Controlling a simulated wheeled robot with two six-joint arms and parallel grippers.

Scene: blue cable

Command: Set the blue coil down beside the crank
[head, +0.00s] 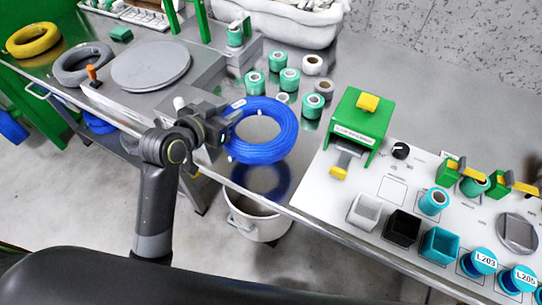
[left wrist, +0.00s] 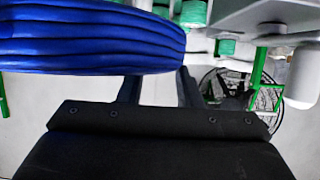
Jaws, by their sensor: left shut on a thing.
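The blue coil (head: 264,143) is a ring of blue cable with pale ties. My left gripper (head: 224,127) is shut on its left side and holds it above the metal table, with a dark blue reflection below. In the left wrist view the coil (left wrist: 90,40) fills the upper left, beyond my gripper fingers (left wrist: 158,88). A pale knob (head: 179,103) shows just behind my left gripper, and a pale cylinder on a grey arm (left wrist: 303,78) shows in the left wrist view; this may be the crank, but I cannot be sure. My right gripper is not in view.
Several green spools (head: 289,79) stand behind the blue coil. A white panel with a green press (head: 357,125) is at right.

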